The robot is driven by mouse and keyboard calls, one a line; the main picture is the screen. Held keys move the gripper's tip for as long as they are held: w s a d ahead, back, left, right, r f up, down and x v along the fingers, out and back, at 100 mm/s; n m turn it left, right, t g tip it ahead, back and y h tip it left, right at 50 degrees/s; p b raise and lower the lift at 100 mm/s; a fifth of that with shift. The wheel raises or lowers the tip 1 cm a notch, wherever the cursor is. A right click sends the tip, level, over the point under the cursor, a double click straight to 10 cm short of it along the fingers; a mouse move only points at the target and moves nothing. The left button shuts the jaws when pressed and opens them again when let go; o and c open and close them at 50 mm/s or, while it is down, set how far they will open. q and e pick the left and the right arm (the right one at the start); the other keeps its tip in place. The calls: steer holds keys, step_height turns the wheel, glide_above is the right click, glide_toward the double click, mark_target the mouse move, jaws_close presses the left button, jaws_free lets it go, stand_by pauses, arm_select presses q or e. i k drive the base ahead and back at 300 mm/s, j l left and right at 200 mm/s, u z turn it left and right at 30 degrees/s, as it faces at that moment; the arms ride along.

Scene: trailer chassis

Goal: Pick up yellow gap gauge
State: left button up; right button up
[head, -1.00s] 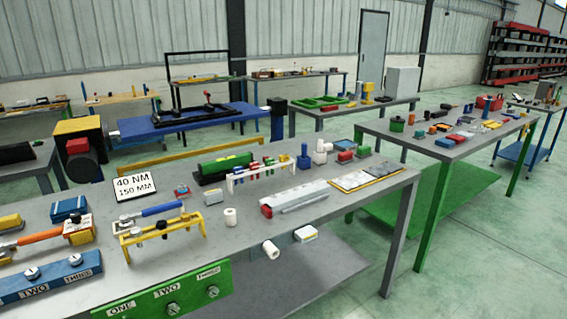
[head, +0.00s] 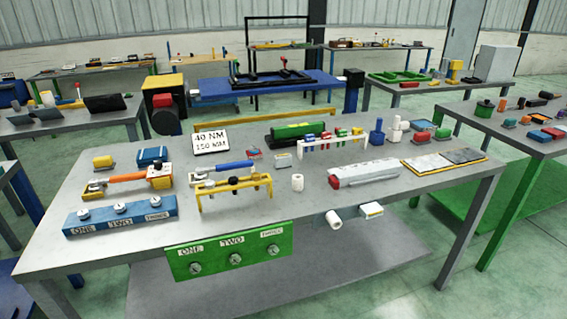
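I cannot tell for sure which thing is the yellow gap gauge. A flat yellow-edged panel (head: 420,167) lies at the right end. Neither of my grippers shows in the head view.
A blue block (head: 88,216) marked with numbers and a green panel (head: 215,252) are at the table's front. A white roll (head: 297,183) stands mid-table. A sign reading 40 NM (head: 210,140) stands behind. Green floor (head: 480,295) is clear at the right.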

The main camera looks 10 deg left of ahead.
mark_target(357, 130)
steer(key=l+u, duration=0.1)
steer(key=u, duration=0.45)
steer(key=l+u, duration=0.25)
steer(key=l, duration=0.35)
steer(key=l+u, duration=0.3)
steer(key=l, duration=0.3)
steer(key=l+u, duration=0.25)
steer(key=l, duration=0.3)
steer(key=k+l+u, duration=0.3)
steer(key=l, duration=0.25)
steer(key=i, duration=0.1)
